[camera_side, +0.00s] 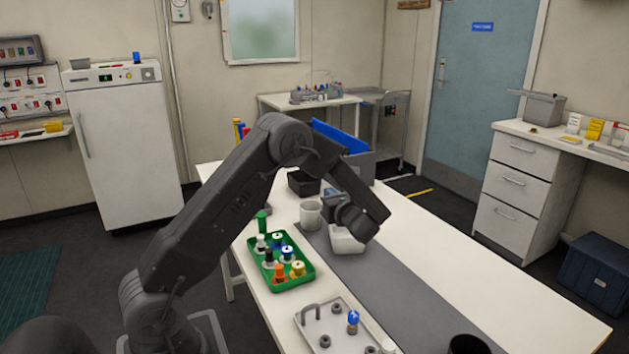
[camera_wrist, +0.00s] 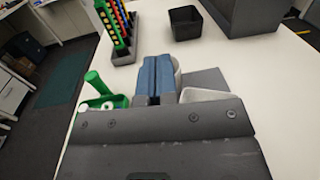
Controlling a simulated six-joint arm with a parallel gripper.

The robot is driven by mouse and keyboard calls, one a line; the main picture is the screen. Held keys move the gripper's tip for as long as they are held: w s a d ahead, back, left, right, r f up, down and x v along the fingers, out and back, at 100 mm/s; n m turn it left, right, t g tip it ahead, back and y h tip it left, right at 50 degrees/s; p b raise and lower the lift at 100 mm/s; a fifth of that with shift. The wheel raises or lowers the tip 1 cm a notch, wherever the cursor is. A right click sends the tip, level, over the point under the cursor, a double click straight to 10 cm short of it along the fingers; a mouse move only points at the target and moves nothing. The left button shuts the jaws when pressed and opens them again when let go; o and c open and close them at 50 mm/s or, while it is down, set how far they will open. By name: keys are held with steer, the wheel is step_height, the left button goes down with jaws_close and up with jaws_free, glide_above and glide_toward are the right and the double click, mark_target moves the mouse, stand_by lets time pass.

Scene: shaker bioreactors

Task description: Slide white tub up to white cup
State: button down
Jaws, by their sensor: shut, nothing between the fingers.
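The white cup (camera_side: 309,217) stands upright on the table by the grey mat. The white tub (camera_side: 346,242) sits on the mat, close by at the cup's lower right. I cannot tell whether they touch. My gripper (camera_side: 332,201) is low above the tub and right of the cup, partly hiding the tub. In the wrist view its blue fingers (camera_wrist: 157,78) are together with nothing between them. The cup (camera_wrist: 177,70) shows only as an edge behind the fingers, and the tub (camera_wrist: 203,95) shows as a pale rim at their right.
A green tray (camera_side: 305,281) with several small bottles stands left of the mat. A pale tray (camera_side: 325,329) lies nearer. A black bin (camera_wrist: 185,24), a rack of coloured pieces (camera_wrist: 116,28) and a grey box (camera_wrist: 245,15) stand farther back. The table's right side is clear.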

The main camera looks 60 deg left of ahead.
steer(key=a, duration=1.1)
steer(key=shift+w, duration=0.45)
steer(key=shift+a, duration=0.1)
